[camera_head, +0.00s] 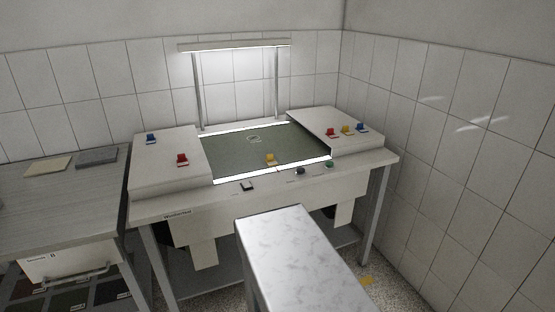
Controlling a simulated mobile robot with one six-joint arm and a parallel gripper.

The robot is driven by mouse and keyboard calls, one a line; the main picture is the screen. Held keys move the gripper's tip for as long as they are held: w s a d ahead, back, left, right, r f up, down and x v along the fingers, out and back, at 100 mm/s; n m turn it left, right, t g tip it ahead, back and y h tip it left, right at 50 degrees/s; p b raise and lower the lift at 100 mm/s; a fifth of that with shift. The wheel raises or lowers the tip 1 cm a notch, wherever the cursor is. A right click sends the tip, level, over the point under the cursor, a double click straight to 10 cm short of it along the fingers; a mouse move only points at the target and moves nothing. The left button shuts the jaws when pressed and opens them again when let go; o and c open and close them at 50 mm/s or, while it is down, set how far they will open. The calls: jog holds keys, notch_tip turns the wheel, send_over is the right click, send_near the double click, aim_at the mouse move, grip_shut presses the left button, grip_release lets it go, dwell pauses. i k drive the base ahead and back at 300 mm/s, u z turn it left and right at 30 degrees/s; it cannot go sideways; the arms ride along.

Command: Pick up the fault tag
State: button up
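I cannot tell for sure which thing is the fault tag; no label on the small items is readable. A small yellow piece (270,159) stands at the front of the dark green panel (225,158), in the middle of the white workbench (150,209). A flat yellow-orange piece (367,280) lies on the floor by the bench's right leg. More small coloured pieces stand on the raised side blocks: blue (151,138) and red (182,159) on the left, red (331,133), yellow (346,130) and blue (362,128) on the right. My gripper is not in view.
A lamp bar (236,44) on two posts stands over the panel. A grey side table (60,185) at left holds a cream pad (47,164) and a grey pad (97,156). Tiled walls close the back and right.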

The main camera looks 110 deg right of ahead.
aim_at(269, 161)
jog(key=z, duration=0.25)
jog(key=k, duration=2.85)
jog(key=z, duration=0.75)
